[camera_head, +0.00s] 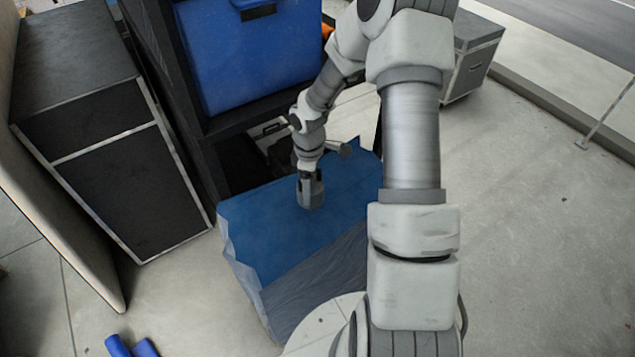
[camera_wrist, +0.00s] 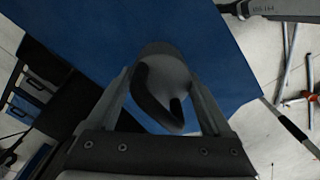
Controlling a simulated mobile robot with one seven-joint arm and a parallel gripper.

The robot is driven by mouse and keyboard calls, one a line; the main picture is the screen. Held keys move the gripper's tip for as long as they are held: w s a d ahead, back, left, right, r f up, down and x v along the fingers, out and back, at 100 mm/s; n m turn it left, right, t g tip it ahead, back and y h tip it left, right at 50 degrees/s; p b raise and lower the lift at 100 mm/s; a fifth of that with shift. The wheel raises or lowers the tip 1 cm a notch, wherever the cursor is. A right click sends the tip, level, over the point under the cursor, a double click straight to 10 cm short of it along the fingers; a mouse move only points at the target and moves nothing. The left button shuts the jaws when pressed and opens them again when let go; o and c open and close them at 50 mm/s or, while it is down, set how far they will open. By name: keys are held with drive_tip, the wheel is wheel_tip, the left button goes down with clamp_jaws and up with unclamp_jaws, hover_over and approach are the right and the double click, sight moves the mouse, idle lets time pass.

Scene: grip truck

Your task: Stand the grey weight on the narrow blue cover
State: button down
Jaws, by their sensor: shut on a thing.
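The grey weight (camera_head: 311,199) hangs upright at the end of my arm in the head view. My gripper (camera_head: 309,180) is shut on its upper part. In the wrist view the weight (camera_wrist: 165,58) is between my two fingers (camera_wrist: 163,85), with a dark curved part near me. The blue cover (camera_head: 264,228) lies below the weight, with a dull grey-blue strip (camera_head: 318,283) along its near side. Blue surface (camera_wrist: 95,30) also spreads around the weight in the wrist view. I cannot tell whether the weight's base touches the cover.
A dark rack with a blue case (camera_head: 250,55) stands behind the cover. A black flight case (camera_head: 120,160) is on the left, and another case (camera_head: 472,58) stands at the back right. Blue rolls (camera_head: 130,347) lie on the floor. The right-hand floor is mostly clear.

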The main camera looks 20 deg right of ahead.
drive_tip(key=shift+w+f, duration=0.1)
drive_tip(key=shift+f, duration=1.7)
drive_tip(key=shift+f, duration=0.2)
unclamp_jaws()
wheel_tip(320, 180, up, 12)
drive_tip(key=shift+r+p, duration=0.15)
drive_tip(key=shift+p, duration=0.2)
drive_tip(key=shift+r, duration=0.1)
